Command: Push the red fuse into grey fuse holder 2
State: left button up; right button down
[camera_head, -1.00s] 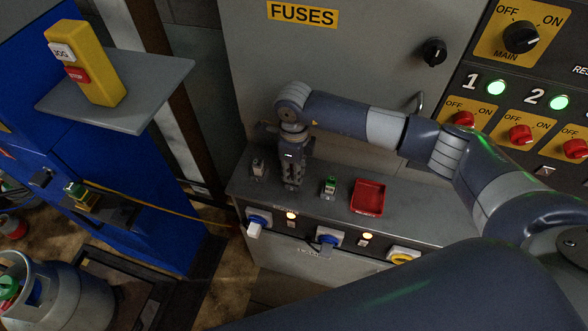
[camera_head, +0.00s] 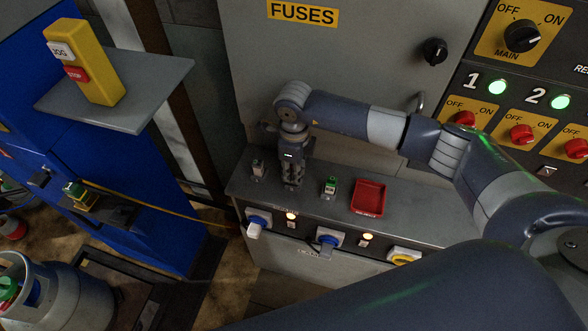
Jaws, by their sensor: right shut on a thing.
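My right gripper (camera_head: 291,183) points down at the grey shelf (camera_head: 238,183) below the "FUSES" cabinet. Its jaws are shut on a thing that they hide. I cannot make out a red fuse or its depth in a holder. A grey holder (camera_head: 258,168) shows to the left of the gripper. A holder with a green fuse (camera_head: 330,183) stands to its right. The spot between these two, straight under my fingers, is covered by the gripper. My left gripper is not in view.
A red tray (camera_head: 369,198) lies on the shelf right of the green fuse. The cabinet door (camera_head: 370,60) rises close behind my right arm. A blue machine (camera_head: 130,190) stands at left.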

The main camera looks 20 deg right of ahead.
jog(key=shift+f+b, duration=0.55)
jog(key=shift+f, duration=0.05)
jog(key=c, duration=1.4)
grip_release()
jog(key=shift+o, duration=0.2)
notch_tip(320, 180, up, 12)
